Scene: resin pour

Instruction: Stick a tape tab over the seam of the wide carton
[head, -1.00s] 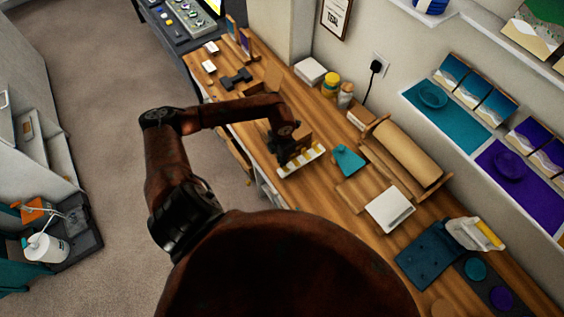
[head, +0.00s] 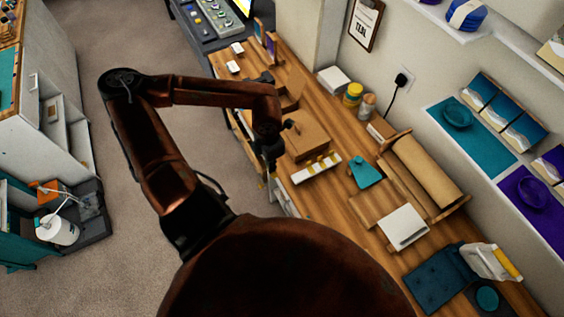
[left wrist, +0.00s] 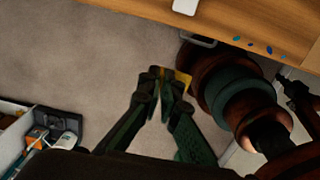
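A brown carton (head: 306,137), which looks like the wide carton, sits on the wooden bench; my left arm is close beside its left side. A white strip with yellow tabs (head: 316,168) lies just in front of it. My left gripper (head: 271,160) hangs at the bench's left edge, apart from the carton. In the left wrist view my left gripper (left wrist: 165,80) has its fingertips together on a small yellow tape tab (left wrist: 183,79), above the floor. The carton's seam is too small to make out. My right gripper is not seen.
A smaller carton with a raised flap (head: 292,88) stands farther back. A teal piece (head: 366,172), a brown paper roll (head: 428,172) and a white box (head: 404,227) lie to the right. A drawer handle (left wrist: 198,40) juts from the bench front. Open floor lies left.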

